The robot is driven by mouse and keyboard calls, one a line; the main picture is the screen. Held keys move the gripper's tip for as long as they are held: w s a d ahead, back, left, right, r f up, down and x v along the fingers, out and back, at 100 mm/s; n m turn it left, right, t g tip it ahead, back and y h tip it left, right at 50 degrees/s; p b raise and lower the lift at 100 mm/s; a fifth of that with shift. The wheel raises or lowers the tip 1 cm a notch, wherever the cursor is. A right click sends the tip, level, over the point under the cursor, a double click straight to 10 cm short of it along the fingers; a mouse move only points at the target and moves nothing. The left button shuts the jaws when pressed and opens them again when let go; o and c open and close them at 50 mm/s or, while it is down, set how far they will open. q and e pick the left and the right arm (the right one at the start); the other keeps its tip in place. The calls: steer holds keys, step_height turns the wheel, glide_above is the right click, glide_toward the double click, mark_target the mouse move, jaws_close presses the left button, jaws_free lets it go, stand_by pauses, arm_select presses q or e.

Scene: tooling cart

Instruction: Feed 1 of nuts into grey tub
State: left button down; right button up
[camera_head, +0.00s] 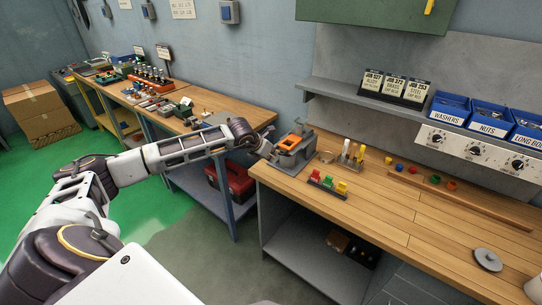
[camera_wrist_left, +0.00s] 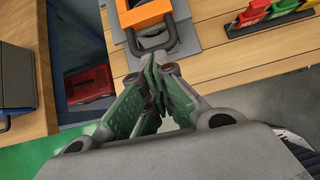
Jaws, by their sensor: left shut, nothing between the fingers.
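The blue bin labelled NUTS (camera_head: 489,131) stands on the shelf at the right, between the WASHERS bin (camera_head: 448,116) and the long-bolts bin (camera_head: 526,140). Dark contents show inside it; single nuts are too small to make out. I cannot pick out a grey tub for certain. My left gripper (camera_head: 272,153) is at the left end of the wooden bench, beside a grey unit with an orange top (camera_head: 291,141). In the left wrist view its fingers (camera_wrist_left: 157,62) are together and empty, close to the unit's dark handle loop (camera_wrist_left: 152,47). My right gripper is out of view.
A red, yellow and green block rack (camera_head: 327,183) lies near the bench's front edge. Upright pegs (camera_head: 352,152) and small coloured pieces (camera_head: 411,169) sit behind it. A grey knobbed disc (camera_head: 488,259) lies at the right. The front middle of the bench is clear.

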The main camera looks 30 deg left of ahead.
arm_select(q)
steer(key=shift+w, duration=0.1)
steer(key=shift+w+d+b, duration=0.2)
steer(key=shift+w+b, duration=1)
steer(key=shift+w, duration=1.2)
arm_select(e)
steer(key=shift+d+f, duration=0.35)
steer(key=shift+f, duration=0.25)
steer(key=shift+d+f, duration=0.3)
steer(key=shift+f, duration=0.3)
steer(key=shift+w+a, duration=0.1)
